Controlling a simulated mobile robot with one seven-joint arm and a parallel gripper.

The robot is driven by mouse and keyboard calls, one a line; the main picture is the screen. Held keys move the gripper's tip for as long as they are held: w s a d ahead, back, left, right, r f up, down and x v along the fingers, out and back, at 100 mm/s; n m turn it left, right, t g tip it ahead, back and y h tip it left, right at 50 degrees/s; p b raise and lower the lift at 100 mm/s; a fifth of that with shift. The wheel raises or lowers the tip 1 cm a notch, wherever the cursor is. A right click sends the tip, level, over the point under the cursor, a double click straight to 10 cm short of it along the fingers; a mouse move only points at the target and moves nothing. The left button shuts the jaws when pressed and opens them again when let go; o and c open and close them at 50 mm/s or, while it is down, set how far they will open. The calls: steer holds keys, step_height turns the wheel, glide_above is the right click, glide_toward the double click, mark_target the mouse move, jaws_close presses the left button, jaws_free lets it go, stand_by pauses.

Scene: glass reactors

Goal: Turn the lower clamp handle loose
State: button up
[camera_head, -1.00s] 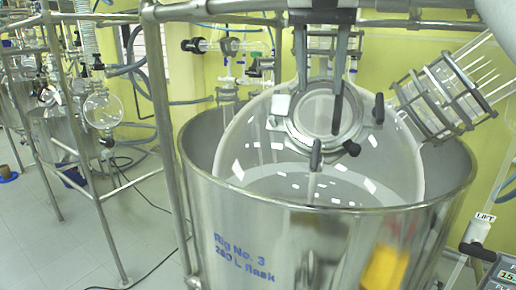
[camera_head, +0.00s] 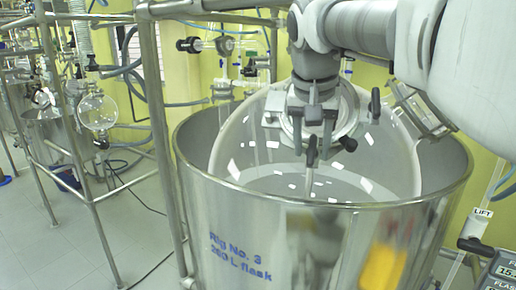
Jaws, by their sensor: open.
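The glass flask (camera_head: 232,150) has a round clamped port (camera_head: 350,118) facing me. The lower clamp handle (camera_head: 311,157), a dark lever, hangs at the bottom of the port ring. My gripper (camera_head: 313,122) is in front of the port, pointing down, with its jaws open. Its fingertips are just above the lower handle in the picture. I cannot tell whether they touch it. My gripper hides most of the port's left and middle. Another dark handle (camera_head: 375,103) stands at the right of the port, and a black knob (camera_head: 348,144) sits at its lower right.
The steel vessel (camera_head: 240,210) surrounds the flask, its rim (camera_head: 345,204) in front of the port. A steel frame post (camera_head: 158,120) stands at the left. Glass fittings with hoses (camera_head: 225,60) are behind. A LIFT control box (camera_head: 497,270) is at the lower right.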

steer(key=shift+w+f, duration=0.2)
steer(key=shift+f, duration=0.3)
jaws_close()
